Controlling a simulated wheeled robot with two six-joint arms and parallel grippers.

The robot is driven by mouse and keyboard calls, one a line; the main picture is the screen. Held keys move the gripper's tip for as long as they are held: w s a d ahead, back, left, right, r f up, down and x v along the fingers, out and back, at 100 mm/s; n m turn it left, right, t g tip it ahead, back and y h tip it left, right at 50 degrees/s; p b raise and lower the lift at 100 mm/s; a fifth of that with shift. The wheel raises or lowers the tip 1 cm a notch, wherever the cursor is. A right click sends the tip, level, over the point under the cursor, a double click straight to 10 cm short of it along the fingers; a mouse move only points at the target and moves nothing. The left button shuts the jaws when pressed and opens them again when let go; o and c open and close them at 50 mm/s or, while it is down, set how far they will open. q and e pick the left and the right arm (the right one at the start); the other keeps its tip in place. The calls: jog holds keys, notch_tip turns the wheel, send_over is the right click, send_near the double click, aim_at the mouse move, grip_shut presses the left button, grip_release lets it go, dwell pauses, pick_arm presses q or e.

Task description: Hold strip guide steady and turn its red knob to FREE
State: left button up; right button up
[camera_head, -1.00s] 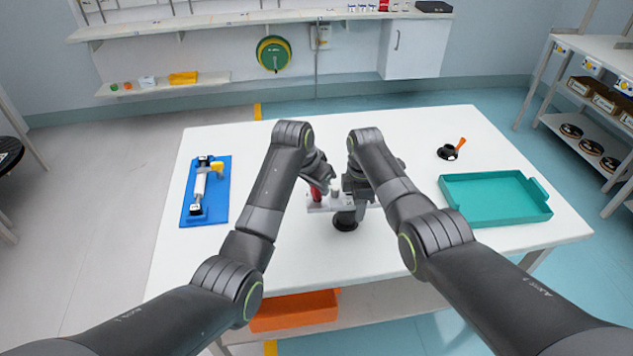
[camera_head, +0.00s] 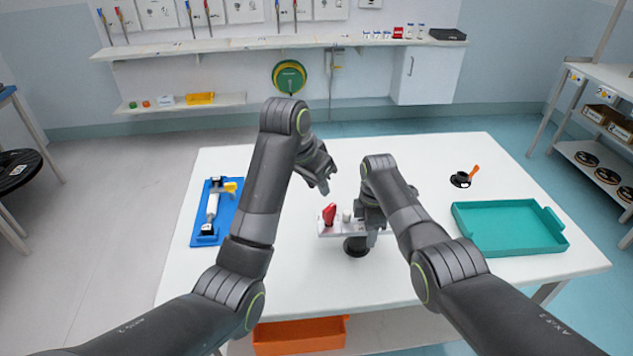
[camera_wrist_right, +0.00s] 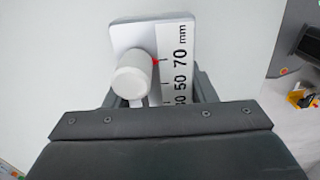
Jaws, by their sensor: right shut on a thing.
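The strip guide (camera_head: 340,230) is a pale plate on a black round base, standing on the white table. Its red knob (camera_head: 329,214) is at the plate's left end, uncovered; its marking is too small to read. A pale post (camera_head: 347,215) stands beside it. My right gripper (camera_head: 371,222) is shut on the guide's right part. In the right wrist view its fingers flank the guide's plate (camera_wrist_right: 128,36), with a white cylinder, a small red pointer and a mm scale. My left gripper (camera_head: 322,180) is above the red knob, apart from it and empty; its finger opening is unclear.
A blue board (camera_head: 225,220) with a white and yellow tool lies at the table's left. A teal tray (camera_head: 510,250) is at the right, with a black piece with an orange handle (camera_head: 463,178) behind it. An orange bin (camera_head: 300,336) sits below the table. The table's front is clear.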

jog(key=o, duration=1.3)
